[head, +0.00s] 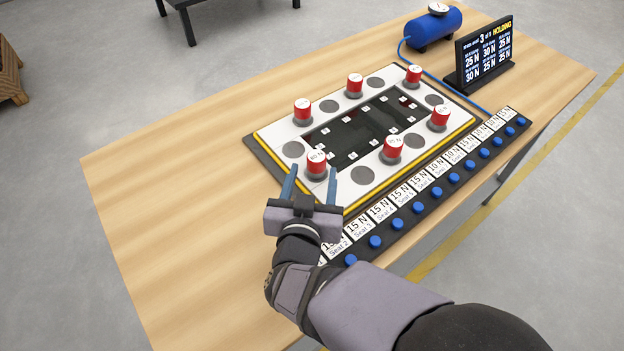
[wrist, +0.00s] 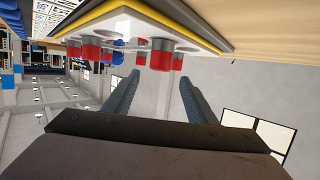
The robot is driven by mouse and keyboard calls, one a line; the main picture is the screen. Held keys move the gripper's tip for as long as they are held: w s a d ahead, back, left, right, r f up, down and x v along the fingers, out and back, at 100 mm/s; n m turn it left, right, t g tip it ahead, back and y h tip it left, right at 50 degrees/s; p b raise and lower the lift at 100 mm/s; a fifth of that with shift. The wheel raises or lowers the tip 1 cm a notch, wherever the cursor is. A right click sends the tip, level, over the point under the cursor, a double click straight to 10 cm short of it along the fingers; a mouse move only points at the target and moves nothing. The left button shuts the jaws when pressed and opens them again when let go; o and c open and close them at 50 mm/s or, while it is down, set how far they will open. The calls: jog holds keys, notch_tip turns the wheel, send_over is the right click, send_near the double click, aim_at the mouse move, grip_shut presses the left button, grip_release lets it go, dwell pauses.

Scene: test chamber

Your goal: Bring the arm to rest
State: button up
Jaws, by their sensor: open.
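My gripper (head: 312,184) is open and empty. In the head view its two blue-grey fingers stand on either side of the near red cylinder (head: 316,164), at the left end of the white plate. Whether they are level with that cylinder or above it I cannot tell from the head view. In the wrist view the gripper (wrist: 152,95) has clear space between its fingers, and a red cylinder (wrist: 161,56) shows beyond the fingertips, apart from them. My arm reaches in from the lower right.
A white plate (head: 284,132) with a yellow edge carries several red cylinders and a dark central panel. A strip of labels and blue buttons (head: 397,222) runs along the table's (head: 190,230) near edge. A blue tank (head: 434,27) and a display (head: 484,55) reading HOLDING stand behind. The left of the table is clear.

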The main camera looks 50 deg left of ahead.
jog(key=shift+s+d+r, duration=0.1)
jog(key=shift+s+d, duration=0.2)
